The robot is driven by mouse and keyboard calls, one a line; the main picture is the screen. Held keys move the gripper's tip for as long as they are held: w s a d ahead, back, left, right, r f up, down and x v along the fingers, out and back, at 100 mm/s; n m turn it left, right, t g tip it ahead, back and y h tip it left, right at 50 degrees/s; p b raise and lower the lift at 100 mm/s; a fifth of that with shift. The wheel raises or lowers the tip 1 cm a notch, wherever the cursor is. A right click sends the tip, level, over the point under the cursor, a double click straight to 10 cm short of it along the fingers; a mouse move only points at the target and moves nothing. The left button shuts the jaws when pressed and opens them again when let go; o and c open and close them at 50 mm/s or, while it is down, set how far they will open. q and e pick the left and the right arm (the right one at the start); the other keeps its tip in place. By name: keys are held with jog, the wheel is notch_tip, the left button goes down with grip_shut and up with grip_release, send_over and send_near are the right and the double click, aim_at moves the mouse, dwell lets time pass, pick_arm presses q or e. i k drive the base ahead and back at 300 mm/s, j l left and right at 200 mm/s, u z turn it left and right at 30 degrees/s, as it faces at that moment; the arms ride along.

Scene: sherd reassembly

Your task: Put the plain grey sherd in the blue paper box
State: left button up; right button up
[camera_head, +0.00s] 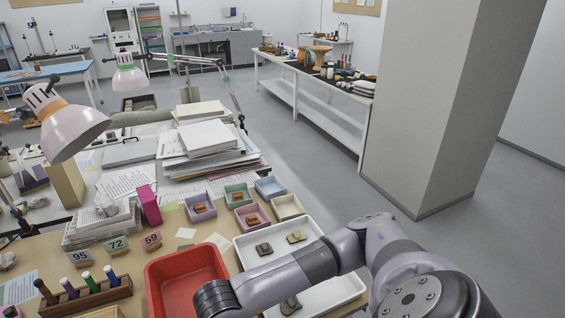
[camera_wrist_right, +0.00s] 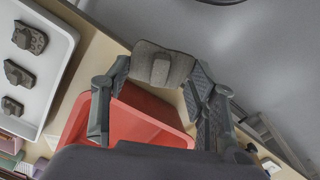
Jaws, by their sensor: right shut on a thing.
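My right gripper (camera_wrist_right: 158,70) is shut on a grey-brown sherd (camera_wrist_right: 162,64) with a raised lump and no visible pattern, held between the two fingers above the red tray (camera_wrist_right: 135,122). In the head view my right wrist hangs over the red tray's right side, and its fingers and the held sherd are hidden. The blue paper box (camera_head: 270,187) stands at the back right of the small boxes and looks empty. My left gripper is not in view.
Neighbouring boxes are purple (camera_head: 201,207), green (camera_head: 238,195) and pink (camera_head: 251,217), each with an orange-brown sherd, and an empty-looking beige one (camera_head: 290,207). A white tray (camera_head: 250,238) holds grey and tan sherds. Number cards and a marker rack (camera_head: 90,297) stand left.

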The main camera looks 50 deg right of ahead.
aim_at(270, 192)
jog(key=k+l+u, duration=0.1)
jog(key=l, duration=0.35)
jog(key=k+l+u, duration=0.1)
jog(key=k+l, duration=0.15)
jog(key=l, duration=0.2)
jog(key=k+l+u, duration=0.1)
jog(key=l, duration=0.35)
jog(key=k+l+u, duration=0.1)
jog(key=k+l, duration=0.25)
jog(key=k+l+u, duration=0.1)
jog(key=k+l, duration=0.15)
jog(key=l, duration=0.25)
jog(key=l+u, duration=0.15)
jog(key=l, duration=0.45)
jog(key=l+u, duration=0.15)
jog(key=l, duration=0.45)
jog(key=k+l+u, duration=0.15)
jog(key=l, duration=0.45)
jog(key=i+l+u, duration=0.1)
jog(key=i+l, duration=0.35)
jog(key=l, duration=0.15)
jog(key=i+l+u, duration=0.1)
jog(key=i+l, duration=0.35)
jog(key=l, duration=0.15)
